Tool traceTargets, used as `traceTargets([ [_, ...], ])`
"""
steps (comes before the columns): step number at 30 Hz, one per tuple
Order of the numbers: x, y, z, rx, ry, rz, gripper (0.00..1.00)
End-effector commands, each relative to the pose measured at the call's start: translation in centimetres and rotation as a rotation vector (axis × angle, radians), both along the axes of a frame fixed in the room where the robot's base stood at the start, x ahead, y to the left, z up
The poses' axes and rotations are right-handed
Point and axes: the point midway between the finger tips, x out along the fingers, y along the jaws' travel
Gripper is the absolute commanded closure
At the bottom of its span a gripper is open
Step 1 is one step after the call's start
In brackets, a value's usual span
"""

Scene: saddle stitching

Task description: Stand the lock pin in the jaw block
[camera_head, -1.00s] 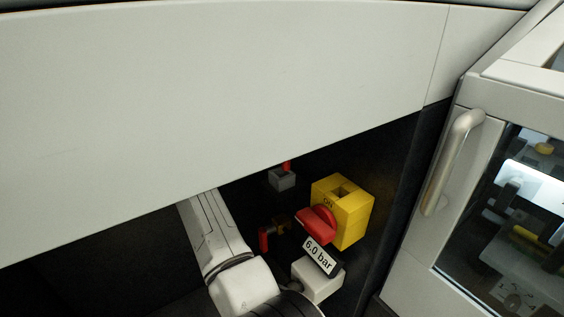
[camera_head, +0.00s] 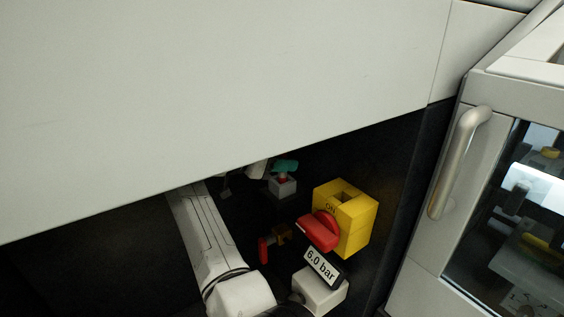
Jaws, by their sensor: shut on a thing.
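My gripper (camera_head: 285,167) shows only in part, as a teal finger piece just below the white panel's edge, with a white part of it to the left. It is shut on a small red piece (camera_head: 283,180), likely the lock pin, which is mostly covered by the finger. Directly under it is a small grey block (camera_head: 284,189), perhaps the jaw block. The red piece is at the block's top; I cannot tell whether it is seated in it or just above it.
A yellow block (camera_head: 355,222) marked ON, with a top opening and red handle (camera_head: 318,232), stands to the right. A "6.0 bar" label (camera_head: 322,267) is below it. A large white panel (camera_head: 200,90) hides much above. A handled, glazed door (camera_head: 458,165) is at right.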

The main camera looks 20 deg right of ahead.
Motion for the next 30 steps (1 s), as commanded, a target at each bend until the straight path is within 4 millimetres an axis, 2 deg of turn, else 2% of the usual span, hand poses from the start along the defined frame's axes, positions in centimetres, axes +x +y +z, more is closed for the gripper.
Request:
traceTargets([
  [1, 0.0, 0.0, -0.3, -0.001, 0.0, 0.0, 1.0],
  [2, 0.0, 0.0, -0.2, 0.0, 0.0, -0.001, 0.7],
  [9, 0.0, 0.0, -0.2, 0.0, 0.001, -0.001, 0.47],
  [19, 0.0, 0.1, 0.5, 0.0, 0.0, 0.0, 0.47],
  [23, -0.4, 1.7, 1.2, 0.0, 0.0, 0.002, 0.47],
  [30, -1.6, 6.2, 3.2, 0.0, 0.0, 0.003, 0.47],
])
